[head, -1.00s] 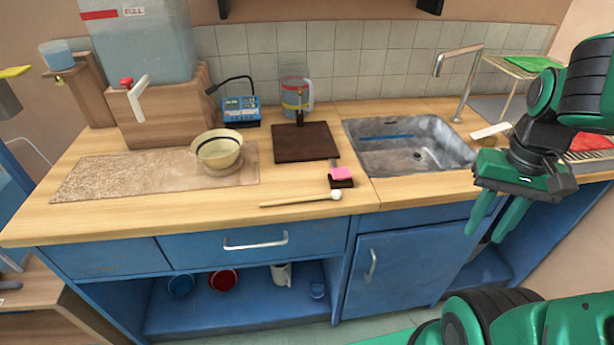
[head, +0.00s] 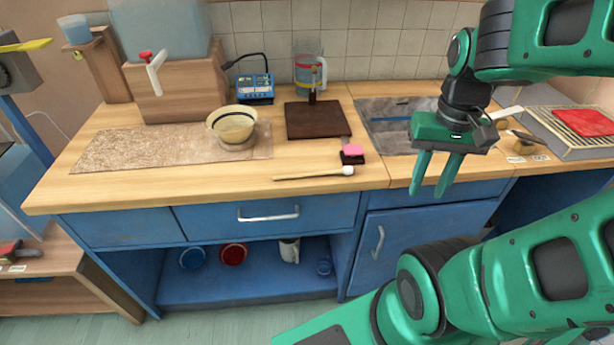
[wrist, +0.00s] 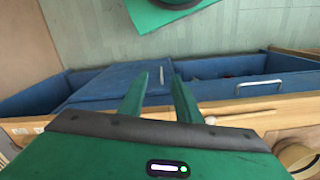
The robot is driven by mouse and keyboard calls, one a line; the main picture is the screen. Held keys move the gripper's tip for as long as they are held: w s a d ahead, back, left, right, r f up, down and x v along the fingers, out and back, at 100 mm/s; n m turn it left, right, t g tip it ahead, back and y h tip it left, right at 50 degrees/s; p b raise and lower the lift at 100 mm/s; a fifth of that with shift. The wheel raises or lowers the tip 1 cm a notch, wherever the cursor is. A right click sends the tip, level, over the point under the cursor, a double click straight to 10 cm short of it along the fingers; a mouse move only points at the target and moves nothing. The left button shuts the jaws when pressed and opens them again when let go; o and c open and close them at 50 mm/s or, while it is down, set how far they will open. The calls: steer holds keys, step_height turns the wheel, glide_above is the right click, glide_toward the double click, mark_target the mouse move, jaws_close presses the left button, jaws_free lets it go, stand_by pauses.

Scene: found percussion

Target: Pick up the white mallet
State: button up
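The white mallet (head: 347,170) lies on the wooden counter near its front edge. It has a thin pale wooden handle pointing left and a small white head at its right end. My gripper (head: 428,192) is open and empty, fingers pointing down, to the right of the mallet and in front of the counter edge by the sink. In the wrist view the two fingers (wrist: 158,82) are apart with nothing between them.
A pink sponge on a dark block (head: 352,154) sits just behind the mallet head. A dark board (head: 308,120), a cream bowl (head: 233,125) and a speckled mat (head: 130,150) lie further back and left. The sink (head: 385,140) is to the right. Counter left of the mallet is clear.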

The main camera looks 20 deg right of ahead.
steer(key=shift+a, duration=0.15)
steer(key=a+r+n, duration=0.1)
steer(key=n, duration=2)
glide_above(300, 175)
steer(key=shift+d+f, duration=0.2)
steer(key=shift+f, duration=0.25)
steer(key=shift+d+f, duration=0.2)
steer(key=shift+f, duration=0.25)
steer(key=shift+w+a+f, duration=0.1)
steer(key=shift+a+f, duration=0.15)
steer(key=shift+f, duration=1.4)
steer(key=shift+a+f, duration=0.2)
steer(key=shift+f, duration=1.45)
